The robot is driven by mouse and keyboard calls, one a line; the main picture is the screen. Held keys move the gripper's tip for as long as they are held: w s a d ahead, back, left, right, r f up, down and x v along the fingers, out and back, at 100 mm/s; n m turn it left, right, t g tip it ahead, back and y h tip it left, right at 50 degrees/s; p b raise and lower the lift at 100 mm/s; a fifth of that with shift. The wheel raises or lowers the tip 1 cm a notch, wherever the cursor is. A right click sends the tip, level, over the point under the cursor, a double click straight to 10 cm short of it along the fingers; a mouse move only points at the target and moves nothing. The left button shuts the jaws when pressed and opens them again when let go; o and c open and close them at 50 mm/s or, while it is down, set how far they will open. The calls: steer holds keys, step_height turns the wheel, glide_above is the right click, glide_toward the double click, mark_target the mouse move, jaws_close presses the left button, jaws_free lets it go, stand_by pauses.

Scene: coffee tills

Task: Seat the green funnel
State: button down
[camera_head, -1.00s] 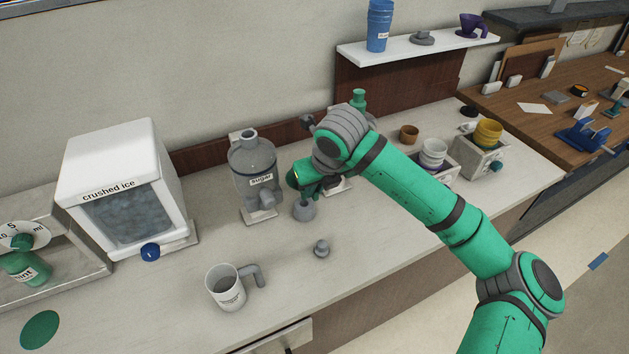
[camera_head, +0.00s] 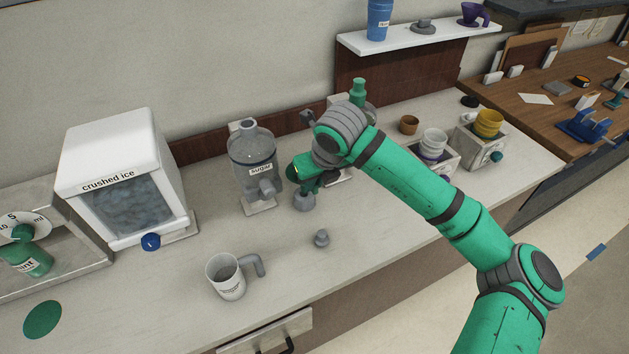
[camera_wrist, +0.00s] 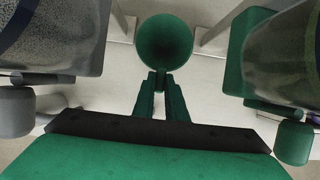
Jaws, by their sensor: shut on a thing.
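The green funnel (camera_wrist: 165,43) shows in the wrist view with its round, wide mouth facing the camera. My gripper (camera_wrist: 160,88) is shut on its narrow handle, just below the mouth. In the head view my gripper (camera_head: 307,187) is over the counter, right of the sugar dispenser (camera_head: 252,165) and close to a small grey rounded piece (camera_head: 304,202). I cannot pick out the funnel there, and I cannot tell whether it touches anything below it.
A green-topped bottle (camera_head: 358,92) stands behind my arm. A crushed ice bin (camera_head: 118,175), a mug (camera_head: 225,277) and a small grey knobbed piece (camera_head: 321,238) are on the counter (camera_head: 165,310). Stacked white cups (camera_head: 433,143) stand to the right. The front middle counter is mostly clear.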

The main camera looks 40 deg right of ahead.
mark_target(316, 191)
steer(key=shift+f, duration=2.4)
steer(key=c, duration=1.7)
jaws_free()
steer(key=shift+r, duration=0.1)
steer(key=v, duration=1)
steer(key=shift+s+r, duration=0.2)
steer(key=shift+r, duration=0.05)
